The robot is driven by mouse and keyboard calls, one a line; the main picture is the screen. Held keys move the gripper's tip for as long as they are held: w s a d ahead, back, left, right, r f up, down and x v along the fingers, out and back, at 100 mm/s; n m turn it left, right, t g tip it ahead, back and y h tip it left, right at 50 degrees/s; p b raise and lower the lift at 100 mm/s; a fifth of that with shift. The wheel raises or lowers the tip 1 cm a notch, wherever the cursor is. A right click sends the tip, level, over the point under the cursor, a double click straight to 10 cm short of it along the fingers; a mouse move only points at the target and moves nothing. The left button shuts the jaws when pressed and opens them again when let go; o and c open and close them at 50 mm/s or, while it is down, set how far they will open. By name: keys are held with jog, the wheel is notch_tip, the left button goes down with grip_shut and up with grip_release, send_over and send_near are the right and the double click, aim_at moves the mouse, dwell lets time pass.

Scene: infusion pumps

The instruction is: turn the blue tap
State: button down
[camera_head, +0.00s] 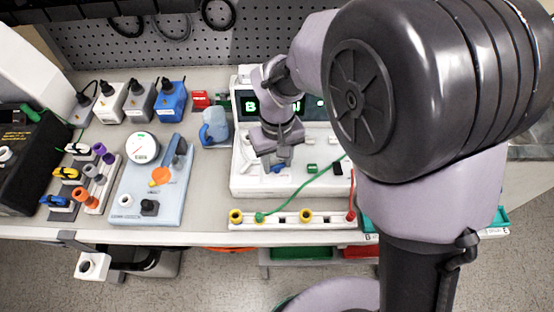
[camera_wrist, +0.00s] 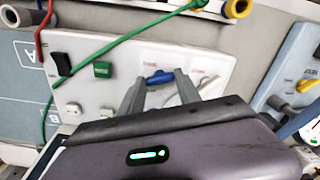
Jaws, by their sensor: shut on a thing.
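The blue tap (camera_wrist: 158,76) sits on the front panel of a white unit (camera_head: 246,181). In the wrist view it lies between my two fingertips, with its ends near the finger inner sides. In the head view only a small part of the blue tap (camera_head: 277,169) shows below my gripper (camera_head: 279,158). My gripper (camera_wrist: 160,84) is shut on the blue tap, reaching down to the panel from above. The wrist housing hides the panel's lower part in the wrist view.
A green button (camera_wrist: 103,69) and a black switch (camera_wrist: 63,63) are on the same panel. A green cable (camera_head: 300,190) crosses the panel's front to a white strip (camera_head: 285,220) with yellow sockets.

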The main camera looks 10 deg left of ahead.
aim_at(277, 165)
jog(key=shift+m, duration=2.1)
jog(key=c, duration=0.8)
grip_release()
jog(key=shift+c, duration=0.2)
notch_tip(277, 165, up, 18)
jog(key=p, duration=0.6)
jog(key=shift+f, duration=0.25)
